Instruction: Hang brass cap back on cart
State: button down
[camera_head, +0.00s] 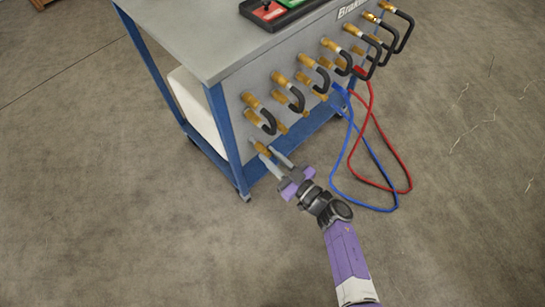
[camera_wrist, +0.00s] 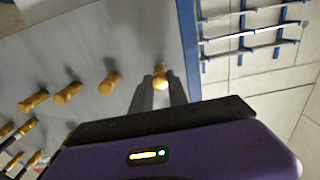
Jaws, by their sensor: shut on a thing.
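My gripper (camera_head: 267,155) is shut on a small brass cap (camera_head: 260,147) at the lower left corner of the cart's grey side panel (camera_head: 232,95). In the wrist view the brass cap (camera_wrist: 160,84) sits between the tips of my two grey fingers, close to the panel (camera_wrist: 90,40). I cannot tell whether it touches the panel or sits on a peg. Other brass pieces (camera_head: 281,127) stick out in a lower row to its right; in the wrist view they run off to the left (camera_wrist: 110,83).
An upper row of brass fittings with black handles (camera_head: 297,99) juts from the panel. A blue leg (camera_head: 228,140) stands just left of my gripper. Blue (camera_head: 341,180) and red (camera_head: 405,170) hoses loop down to the floor on the right. The floor in front is clear.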

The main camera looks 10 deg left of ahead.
jog(key=shift+x, duration=1.25)
dwell(0.7)
jog(key=c, duration=1.2)
grip_release()
jog(key=o, duration=0.4)
jog(key=shift+d, duration=0.1)
jog(key=shift+p+v, duration=1.7)
jog(key=shift+v, duration=1.7)
jog(key=shift+s, duration=0.1)
